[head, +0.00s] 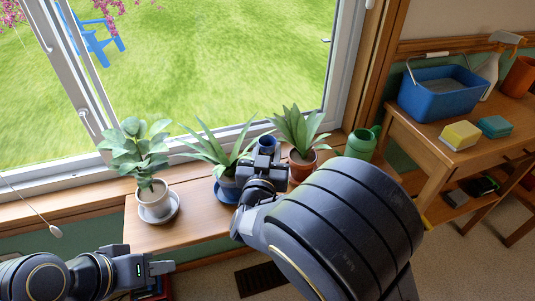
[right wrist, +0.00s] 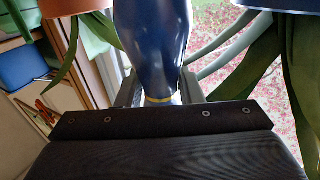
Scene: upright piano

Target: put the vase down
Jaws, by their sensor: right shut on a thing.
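The dark blue vase (right wrist: 155,45) is between the two fingers of my right gripper (right wrist: 158,92) in the right wrist view, with a yellowish band near the fingers. My right gripper is shut on it. In the head view only the vase's round top (head: 267,141) shows just beyond my right gripper (head: 266,158), between two potted plants. My right arm hides the rest, and I cannot tell whether the vase's base touches the wooden plant shelf (head: 185,232). My left gripper (head: 165,268) is empty at the lower left, and its finger gap is not clear.
A plant in a white pot (head: 153,199) stands on the shelf's left. A blue-potted plant (head: 228,188) and a terracotta-potted plant (head: 302,164) flank the vase closely. A green watering can (head: 361,143) is at right. Bare shelf shows between the white and blue pots.

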